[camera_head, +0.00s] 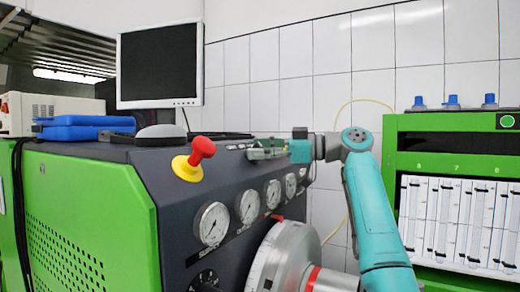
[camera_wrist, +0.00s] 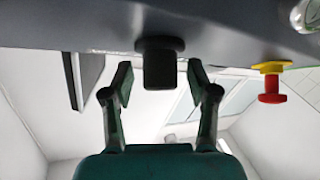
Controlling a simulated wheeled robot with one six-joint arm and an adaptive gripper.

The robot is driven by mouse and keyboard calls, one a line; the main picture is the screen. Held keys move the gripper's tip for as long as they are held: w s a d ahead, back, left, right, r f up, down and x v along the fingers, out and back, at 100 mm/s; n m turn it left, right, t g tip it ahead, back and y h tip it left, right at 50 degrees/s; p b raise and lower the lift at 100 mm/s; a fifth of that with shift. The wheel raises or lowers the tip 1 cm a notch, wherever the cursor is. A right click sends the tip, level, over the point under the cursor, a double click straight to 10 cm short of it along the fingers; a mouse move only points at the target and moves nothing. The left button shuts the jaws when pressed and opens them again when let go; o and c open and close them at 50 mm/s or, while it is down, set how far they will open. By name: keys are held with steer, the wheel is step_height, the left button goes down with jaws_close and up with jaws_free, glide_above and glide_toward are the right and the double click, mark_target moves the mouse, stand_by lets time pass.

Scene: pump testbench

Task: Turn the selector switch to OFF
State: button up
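The selector switch appears to be the black knob (camera_wrist: 160,64) on the dark panel, in the upper middle of the wrist view. My gripper (camera_wrist: 159,84) is open around it, one finger on each side, with a visible gap to the knob on both sides. The knob's pointer and labels do not show, so I cannot tell its position. In the head view my gripper (camera_head: 266,150) is at the top edge of the dark panel, above the gauges. The switch cannot be made out there and seems hidden by the gripper.
A red mushroom button on a yellow base (camera_head: 194,160) stands out from the panel; it also shows in the wrist view (camera_wrist: 271,82). Gauges (camera_head: 247,206) line the panel below my gripper. A monitor (camera_head: 159,66) stands behind. A green cabinet (camera_head: 445,135) is at right.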

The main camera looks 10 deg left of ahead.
steer(key=d, duration=1.2)
steer(key=shift+s, duration=0.15)
steer(key=shift+r, duration=0.1)
steer(key=shift+s, duration=0.1)
